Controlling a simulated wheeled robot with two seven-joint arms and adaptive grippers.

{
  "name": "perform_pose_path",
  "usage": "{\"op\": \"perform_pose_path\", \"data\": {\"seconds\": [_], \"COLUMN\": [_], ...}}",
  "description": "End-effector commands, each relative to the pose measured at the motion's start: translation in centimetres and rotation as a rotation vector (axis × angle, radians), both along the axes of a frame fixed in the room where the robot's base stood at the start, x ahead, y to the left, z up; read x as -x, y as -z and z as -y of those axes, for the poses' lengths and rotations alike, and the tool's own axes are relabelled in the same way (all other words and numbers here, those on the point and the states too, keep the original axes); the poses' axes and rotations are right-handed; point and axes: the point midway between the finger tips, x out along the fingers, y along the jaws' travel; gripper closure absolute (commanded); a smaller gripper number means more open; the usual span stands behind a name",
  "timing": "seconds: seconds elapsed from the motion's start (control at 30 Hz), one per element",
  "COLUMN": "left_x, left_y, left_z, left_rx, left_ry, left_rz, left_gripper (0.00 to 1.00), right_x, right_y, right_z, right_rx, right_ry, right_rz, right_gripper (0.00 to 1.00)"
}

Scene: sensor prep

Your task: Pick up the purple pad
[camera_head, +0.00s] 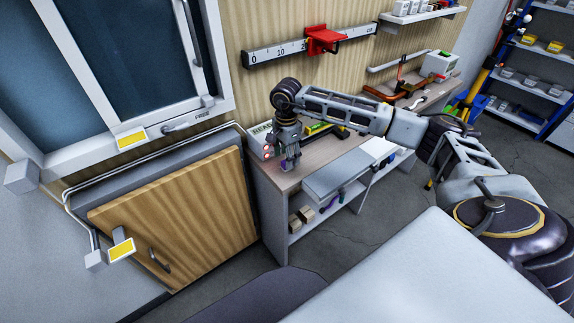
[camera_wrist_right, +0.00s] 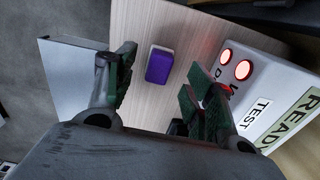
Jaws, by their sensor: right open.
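The purple pad (camera_wrist_right: 159,66) lies on the pale wooden bench top in the right wrist view. It is a small purple block with a pale edge. My right gripper (camera_wrist_right: 160,92) is open, with one finger on each side of the line to the pad. The pad shows just beyond the fingertips, and nothing is between the fingers. In the head view my right gripper (camera_head: 289,163) points down over the left end of the bench, and I cannot clearly make out the pad there. My left gripper is not in view.
A white tester box (camera_wrist_right: 265,88) with two red lights and TEST and READY labels stands close to the right finger in the wrist view. A grey panel (camera_head: 335,175) juts from the bench front. Tools lie behind my right gripper. A wooden cabinet door (camera_head: 180,220) is at left.

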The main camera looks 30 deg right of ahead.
Motion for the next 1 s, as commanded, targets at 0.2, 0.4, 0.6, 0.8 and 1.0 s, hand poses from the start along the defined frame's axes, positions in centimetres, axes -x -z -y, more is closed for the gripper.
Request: {"op": "perform_pose_path", "data": {"seconds": [0.2,0.4,0.6,0.8,1.0], "left_x": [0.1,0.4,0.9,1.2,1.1], "left_y": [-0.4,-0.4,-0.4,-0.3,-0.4], "left_z": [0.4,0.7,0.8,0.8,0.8], "left_rx": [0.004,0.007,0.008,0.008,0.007], "left_ry": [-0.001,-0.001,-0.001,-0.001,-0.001], "left_rz": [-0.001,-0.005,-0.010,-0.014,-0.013], "left_gripper": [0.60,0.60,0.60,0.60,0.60], "right_x": [0.1,0.1,0.1,0.1,0.1], "right_y": [2.5,3.5,3.6,3.6,3.5], "right_z": [0.1,0.1,0.1,0.1,0.1], "right_rx": [0.001,0.000,0.001,0.001,0.001], "right_ry": [0.001,0.000,0.000,0.000,0.000], "right_rz": [-0.003,-0.001,0.000,0.000,0.000], "right_gripper": [0.46,0.46,0.46,0.46,0.67]}}
